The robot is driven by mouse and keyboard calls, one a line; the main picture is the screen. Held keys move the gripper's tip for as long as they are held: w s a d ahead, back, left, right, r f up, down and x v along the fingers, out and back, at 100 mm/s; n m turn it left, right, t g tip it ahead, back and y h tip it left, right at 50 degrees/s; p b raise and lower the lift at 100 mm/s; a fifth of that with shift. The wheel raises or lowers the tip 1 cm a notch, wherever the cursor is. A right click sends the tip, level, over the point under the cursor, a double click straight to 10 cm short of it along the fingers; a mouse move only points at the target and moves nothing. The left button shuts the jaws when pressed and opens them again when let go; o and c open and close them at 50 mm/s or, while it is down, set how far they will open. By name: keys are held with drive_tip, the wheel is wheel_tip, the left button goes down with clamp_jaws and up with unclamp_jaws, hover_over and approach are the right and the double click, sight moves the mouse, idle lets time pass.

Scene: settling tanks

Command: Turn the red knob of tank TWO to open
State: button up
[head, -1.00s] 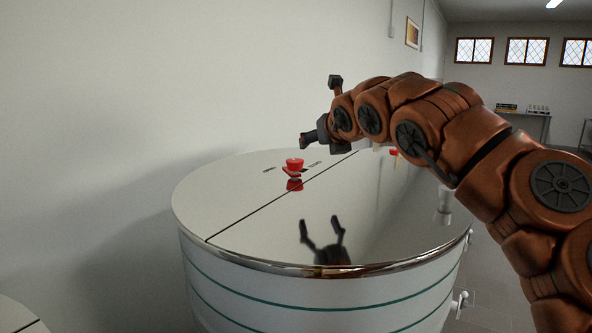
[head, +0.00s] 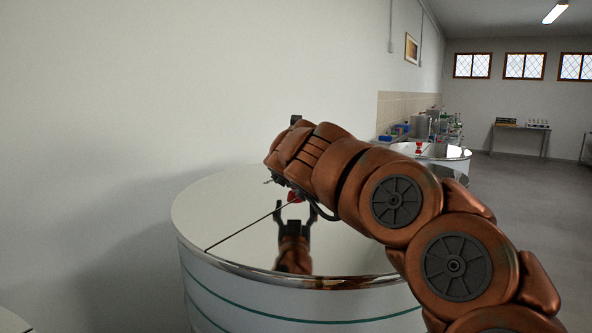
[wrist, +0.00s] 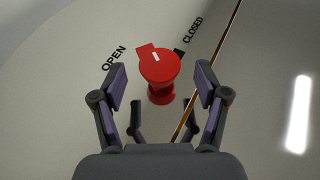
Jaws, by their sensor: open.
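The red knob (wrist: 160,68) stands on the shiny lid of the near tank (head: 230,290), and no tank number shows. In the wrist view its tab points to the upper left, between the printed words OPEN on the left and CLOSED on the right. A dark mark lies beside it on the CLOSED side. My gripper (wrist: 161,75) is open, with one finger on each side of the knob in the picture and gaps to both. I cannot tell how far above the lid the fingertips are. In the head view my arm hides most of the gripper and part of the knob (head: 294,196).
A dark seam (wrist: 205,75) crosses the lid just right of the knob. A white wall (head: 100,100) stands behind the tank. Another tank with a red knob (head: 419,148) stands farther back. Open floor (head: 520,220) lies at the right.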

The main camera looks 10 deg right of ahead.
drive_tip(key=shift+p+x, duration=0.4)
drive_tip(key=shift+x, duration=1.2)
drive_tip(key=c, duration=1.2)
